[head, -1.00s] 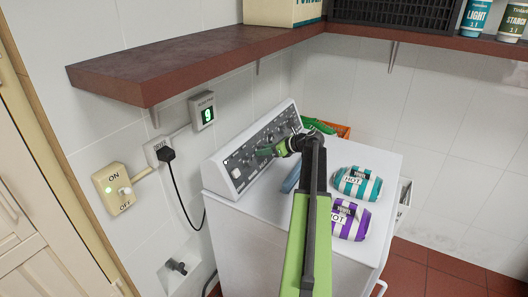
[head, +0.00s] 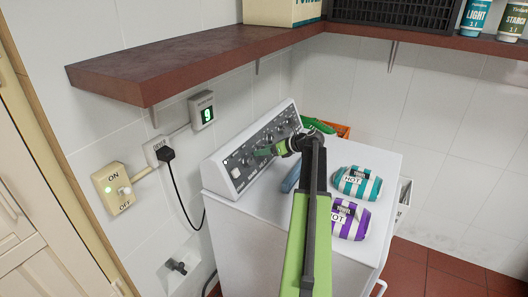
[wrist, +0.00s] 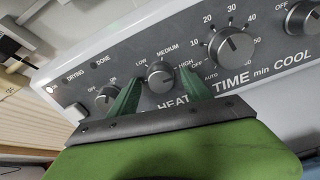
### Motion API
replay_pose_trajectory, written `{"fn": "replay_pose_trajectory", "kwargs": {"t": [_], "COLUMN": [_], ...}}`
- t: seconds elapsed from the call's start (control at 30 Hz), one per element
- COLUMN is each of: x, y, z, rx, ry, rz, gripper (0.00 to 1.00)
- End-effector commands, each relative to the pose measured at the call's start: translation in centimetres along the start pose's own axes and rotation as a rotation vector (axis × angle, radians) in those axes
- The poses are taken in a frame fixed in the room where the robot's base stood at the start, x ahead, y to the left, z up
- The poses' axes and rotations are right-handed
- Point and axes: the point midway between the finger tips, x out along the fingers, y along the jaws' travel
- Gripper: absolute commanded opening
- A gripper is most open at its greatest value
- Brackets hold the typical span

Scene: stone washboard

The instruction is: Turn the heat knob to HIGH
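The heat knob (wrist: 160,76) is a round grey dial on the dark control panel, in the middle of the wrist view. LOW, MEDIUM and HIGH are printed around it, with HIGH on its right. Its pointer is too small to read surely. My gripper (wrist: 158,84) has its two green fingers apart, one on each side of the knob, with what looks like a small gap on both sides. In the head view my gripper (head: 266,151) is at the front of the panel (head: 240,160) and hides the heat knob there.
The larger time knob (wrist: 231,45) is close on the right, and an on/off knob (wrist: 106,95) is on the left. A teal towel roll (head: 357,183) and a purple towel roll (head: 350,219) lie on the white machine top. A shelf (head: 180,60) hangs above.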

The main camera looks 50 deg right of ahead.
Motion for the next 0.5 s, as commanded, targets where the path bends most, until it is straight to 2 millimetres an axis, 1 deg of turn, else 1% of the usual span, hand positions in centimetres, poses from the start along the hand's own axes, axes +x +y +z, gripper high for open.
{"fn": "replay_pose_trajectory", "kwargs": {"t": [0.23,0.3,0.37,0.47,0.5], "x": [0.0,-0.3,-1.0,-3.1,-4.2], "y": [0.0,0.0,0.0,0.1,0.1], "z": [0.1,0.2,0.3,0.5,0.6], "rx": [0.000,0.000,0.001,0.001,0.001], "ry": [-0.003,-0.003,-0.003,-0.004,-0.004], "rz": [-0.001,-0.002,-0.002,-0.004,-0.004], "gripper": [0.57,0.57,0.57,0.57,0.57]}}
